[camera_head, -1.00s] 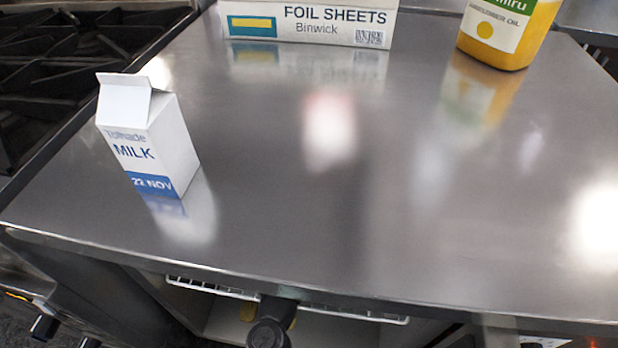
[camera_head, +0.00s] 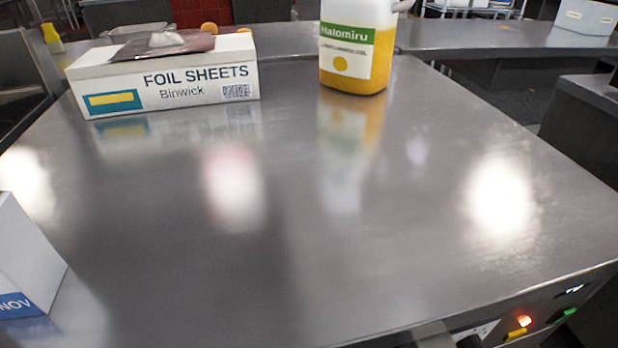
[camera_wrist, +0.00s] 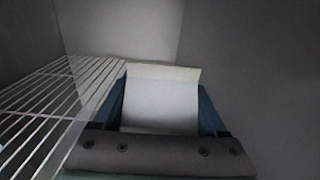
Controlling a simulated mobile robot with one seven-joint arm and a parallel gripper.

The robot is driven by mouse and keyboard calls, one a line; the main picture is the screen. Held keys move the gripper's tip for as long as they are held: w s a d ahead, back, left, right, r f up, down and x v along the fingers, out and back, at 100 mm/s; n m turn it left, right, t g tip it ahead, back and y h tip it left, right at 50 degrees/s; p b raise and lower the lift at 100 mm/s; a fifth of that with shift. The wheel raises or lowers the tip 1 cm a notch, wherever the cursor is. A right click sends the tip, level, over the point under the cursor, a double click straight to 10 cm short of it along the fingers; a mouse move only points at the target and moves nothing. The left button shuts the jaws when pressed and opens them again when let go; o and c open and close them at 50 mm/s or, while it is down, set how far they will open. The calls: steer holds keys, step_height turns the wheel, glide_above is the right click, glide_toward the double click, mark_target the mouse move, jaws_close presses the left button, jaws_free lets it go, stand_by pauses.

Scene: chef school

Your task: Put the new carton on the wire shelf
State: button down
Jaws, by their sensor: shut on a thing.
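My gripper (camera_wrist: 162,108) is shut on a pale carton (camera_wrist: 160,100) in the wrist view, with a blue finger on each side of it. Only a plain face and top edge of this carton show; no label or date is visible. The white wire shelf (camera_wrist: 45,112) lies to the left, its edge running close beside the carton. I cannot tell whether they touch. A second carton, white with a blue band reading "NOV" (camera_head: 22,265), stands on the steel counter at the left edge of the head view, partly cut off. My gripper is not in the head view.
Plain grey walls (camera_wrist: 265,80) enclose the shelf space at the back and right. On the counter (camera_head: 300,250) stand a foil sheets box (camera_head: 165,85) and a yellow oil jug (camera_head: 357,50). The counter's middle is clear. Lit controls (camera_head: 523,321) show below its front edge.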

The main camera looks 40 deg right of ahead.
steer(key=f+b, duration=0.1)
steer(key=d+f+b, duration=0.1)
steer(key=s+f+b, duration=0.1)
steer(key=shift+d+f+b, duration=0.15)
steer(key=shift+d+b, duration=0.2)
steer(key=shift+b, duration=0.05)
steer(key=shift+f, duration=0.1)
jaws_free()
steer(key=b+v, duration=0.3)
steer(key=v, duration=0.9)
